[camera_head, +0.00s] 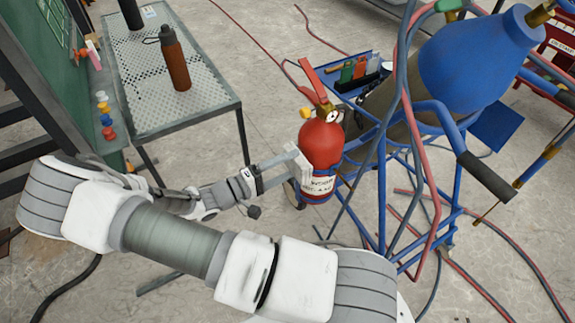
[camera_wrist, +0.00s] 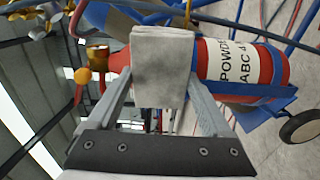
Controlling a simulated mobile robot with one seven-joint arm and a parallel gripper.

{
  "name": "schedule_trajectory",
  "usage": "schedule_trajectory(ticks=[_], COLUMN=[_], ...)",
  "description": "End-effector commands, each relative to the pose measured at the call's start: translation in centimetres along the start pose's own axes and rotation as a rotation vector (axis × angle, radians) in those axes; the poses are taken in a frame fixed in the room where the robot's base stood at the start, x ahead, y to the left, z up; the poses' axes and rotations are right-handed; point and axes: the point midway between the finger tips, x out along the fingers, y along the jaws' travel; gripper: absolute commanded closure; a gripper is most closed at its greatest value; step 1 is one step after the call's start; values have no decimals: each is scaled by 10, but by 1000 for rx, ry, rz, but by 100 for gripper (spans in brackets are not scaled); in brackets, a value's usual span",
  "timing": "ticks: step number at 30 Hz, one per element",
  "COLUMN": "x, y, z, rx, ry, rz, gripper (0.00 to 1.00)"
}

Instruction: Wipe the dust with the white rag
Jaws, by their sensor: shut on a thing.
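My gripper (camera_head: 284,168) is shut on the white rag (camera_head: 300,160). In the wrist view, the rag (camera_wrist: 162,62) is a pale, grey-smudged, folded block between the fingertips of my gripper (camera_wrist: 160,88). The rag is in front of a red fire extinguisher (camera_head: 322,142) and overlaps its left side in the head view. In the wrist view, the extinguisher (camera_wrist: 212,62) lies behind the rag, with a white label reading "POWDER ABC". I cannot tell whether the rag touches it. I cannot make out any dust clearly.
A blue-framed cart (camera_head: 381,215) with a blue cylinder (camera_head: 462,60) and hanging hoses stands right of the extinguisher. A perforated metal table (camera_head: 205,95) with a brown bottle (camera_head: 176,62) stands at the left. Hoses lie on the concrete floor (camera_head: 300,30).

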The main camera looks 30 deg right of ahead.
Motion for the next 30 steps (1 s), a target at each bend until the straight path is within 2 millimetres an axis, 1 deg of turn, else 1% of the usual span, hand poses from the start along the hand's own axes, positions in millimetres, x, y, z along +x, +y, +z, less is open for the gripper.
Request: schedule_trajectory(ticks=[27,30], x=[19,19], y=[0,0], z=[0,0], rx=[-1,0], ry=[-1,0], rz=[1,1], gripper=[61,61])
